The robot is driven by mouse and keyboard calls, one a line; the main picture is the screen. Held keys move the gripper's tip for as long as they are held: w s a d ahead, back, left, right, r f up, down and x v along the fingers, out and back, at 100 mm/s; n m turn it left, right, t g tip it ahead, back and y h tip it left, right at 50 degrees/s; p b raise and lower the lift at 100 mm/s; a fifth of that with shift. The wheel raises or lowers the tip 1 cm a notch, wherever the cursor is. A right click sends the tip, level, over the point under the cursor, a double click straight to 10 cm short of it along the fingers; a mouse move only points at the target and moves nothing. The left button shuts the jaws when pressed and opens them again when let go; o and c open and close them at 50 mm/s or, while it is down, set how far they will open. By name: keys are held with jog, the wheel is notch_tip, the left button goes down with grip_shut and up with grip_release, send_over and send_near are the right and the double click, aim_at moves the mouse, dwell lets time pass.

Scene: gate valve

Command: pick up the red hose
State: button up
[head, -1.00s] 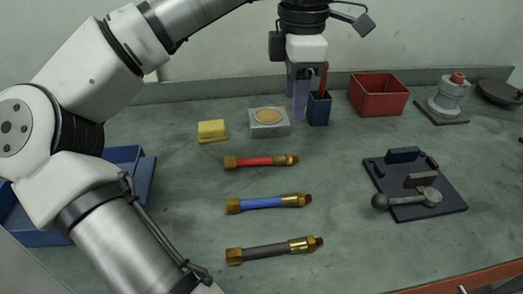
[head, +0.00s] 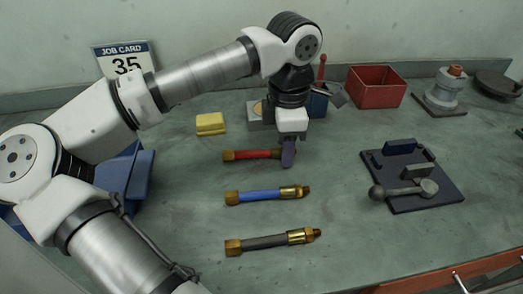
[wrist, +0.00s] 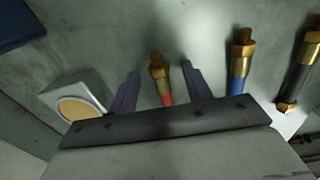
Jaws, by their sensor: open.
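The red hose (head: 252,155) lies on the bench with brass end fittings, above the blue hose in the head view. My gripper (head: 288,152) is over its right end, pointing down and hiding that fitting. In the wrist view the open fingers of my gripper (wrist: 158,88) stand on either side of the red hose (wrist: 166,98), with its brass end (wrist: 158,68) between them. The rest of the hose is hidden behind the gripper body in that view. I cannot tell whether the fingers touch it.
A blue hose (head: 262,195) and a grey hose (head: 270,242) lie nearer the front. A yellow block (head: 210,123) is behind left. A red bin (head: 375,88) stands at the back, a dark plate with a lever (head: 430,203) at right.

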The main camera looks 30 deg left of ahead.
grip_shut()
dwell(0.3)
